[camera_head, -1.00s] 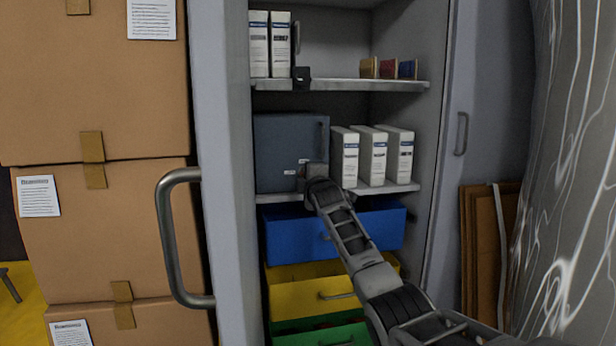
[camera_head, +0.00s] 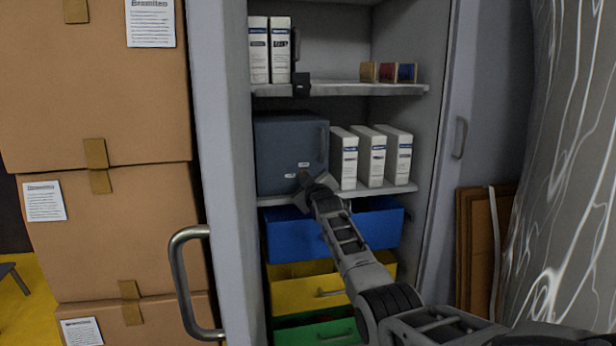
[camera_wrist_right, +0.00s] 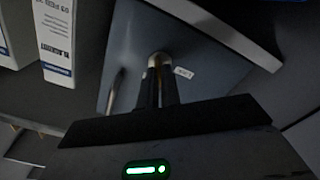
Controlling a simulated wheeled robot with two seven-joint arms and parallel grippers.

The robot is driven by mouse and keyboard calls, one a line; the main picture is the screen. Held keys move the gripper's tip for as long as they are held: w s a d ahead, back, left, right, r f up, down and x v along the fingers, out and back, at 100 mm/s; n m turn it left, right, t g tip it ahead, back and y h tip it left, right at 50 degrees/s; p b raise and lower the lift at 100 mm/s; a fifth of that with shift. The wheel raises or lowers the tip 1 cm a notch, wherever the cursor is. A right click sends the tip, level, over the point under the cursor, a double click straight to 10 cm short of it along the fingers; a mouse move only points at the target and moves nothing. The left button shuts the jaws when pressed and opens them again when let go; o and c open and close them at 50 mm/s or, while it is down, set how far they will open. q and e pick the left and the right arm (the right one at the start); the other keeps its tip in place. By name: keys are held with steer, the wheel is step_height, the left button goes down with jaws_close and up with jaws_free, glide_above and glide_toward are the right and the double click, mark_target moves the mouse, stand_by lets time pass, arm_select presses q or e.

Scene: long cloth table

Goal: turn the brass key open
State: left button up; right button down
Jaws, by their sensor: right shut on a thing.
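A dark blue-grey steel box (camera_head: 283,150) with a bar handle stands on the middle shelf, its door shut. Small white labels are on the door's lower part. My right gripper (camera_head: 304,182) is at the lower right of that door. In the wrist view my right gripper (camera_wrist_right: 158,92) is shut on the brass key (camera_wrist_right: 157,62), which meets the door face (camera_wrist_right: 190,50). The door looks tilted in that view. In the head view the key is hidden behind my gripper. My left gripper is not in view.
White binders (camera_head: 371,158) stand just right of the box. A cabinet door with a large handle (camera_head: 186,285) stands open at left, beside stacked cartons (camera_head: 110,235).

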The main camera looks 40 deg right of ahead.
arm_select(q)
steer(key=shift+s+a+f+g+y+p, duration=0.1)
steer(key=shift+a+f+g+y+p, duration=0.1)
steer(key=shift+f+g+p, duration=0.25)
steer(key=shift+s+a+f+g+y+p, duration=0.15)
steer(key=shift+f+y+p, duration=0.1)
steer(key=shift+p, duration=0.25)
arm_select(e)
steer(key=shift+m, duration=3.7)
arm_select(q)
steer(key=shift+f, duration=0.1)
arm_select(e)
steer(key=c, duration=1.6)
jaws_free()
